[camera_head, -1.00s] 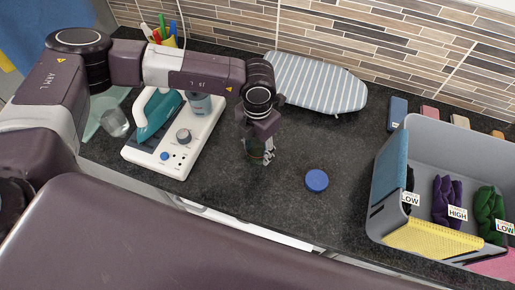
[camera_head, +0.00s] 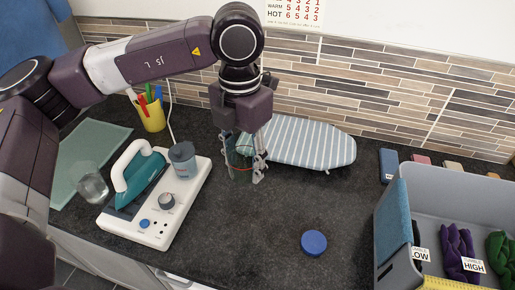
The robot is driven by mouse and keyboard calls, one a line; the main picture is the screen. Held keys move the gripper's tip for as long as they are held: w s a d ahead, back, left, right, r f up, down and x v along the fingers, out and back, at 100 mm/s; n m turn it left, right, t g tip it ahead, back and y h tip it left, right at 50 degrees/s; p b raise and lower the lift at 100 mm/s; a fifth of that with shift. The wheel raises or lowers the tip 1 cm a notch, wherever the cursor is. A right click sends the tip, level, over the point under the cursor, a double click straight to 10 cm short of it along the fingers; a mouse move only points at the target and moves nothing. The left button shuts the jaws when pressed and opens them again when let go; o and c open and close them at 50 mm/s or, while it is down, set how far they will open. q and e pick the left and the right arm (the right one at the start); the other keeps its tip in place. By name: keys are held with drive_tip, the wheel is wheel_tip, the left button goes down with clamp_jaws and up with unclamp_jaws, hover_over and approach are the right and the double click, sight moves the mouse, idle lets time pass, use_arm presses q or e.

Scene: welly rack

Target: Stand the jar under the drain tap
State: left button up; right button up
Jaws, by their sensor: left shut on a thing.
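My left gripper (camera_head: 246,172) points down with its fingers closed around a dark, see-through glass jar (camera_head: 240,157). The jar is upright and partly hidden by the fingers; I cannot tell if its base touches the counter. It is to the right of the white ironing station (camera_head: 187,205), in front of the left end of the striped board. The station carries a teal iron (camera_head: 142,182) and a grey-blue tank (camera_head: 183,160). I cannot make out a drain tap. My right gripper is not in view.
A blue round lid (camera_head: 314,242) lies on the dark counter. The striped ironing board (camera_head: 305,143) lies at the back. A grey bin (camera_head: 455,188) with labelled bundles is at right. A clear glass (camera_head: 92,185) and a yellow pen cup (camera_head: 151,117) are at left.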

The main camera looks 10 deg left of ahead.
use_arm(q)
drive_tip(key=shift+r, duration=0.25)
drive_tip(key=m, duration=0.3)
drive_tip(key=a+m, duration=0.1)
drive_tip(key=shift+s+f+m, duration=0.2)
drive_tip(key=shift+f+m, duration=0.1)
drive_tip(key=shift+f, duration=0.1)
drive_tip(key=m, duration=0.3)
drive_tip(key=shift+s+a+f, duration=0.2)
drive_tip(key=shift+a+f, duration=0.05)
drive_tip(key=shift+a, duration=0.05)
drive_tip(key=s+a+f+m, duration=0.1)
drive_tip(key=a+m, duration=0.1)
drive_tip(key=m, duration=0.9)
drive_tip(key=s+a+f+m, duration=0.2)
drive_tip(key=m, duration=1)
drive_tip(key=shift+f+m, duration=0.15)
drive_tip(key=shift+m, duration=0.15)
drive_tip(key=shift+a, duration=0.1)
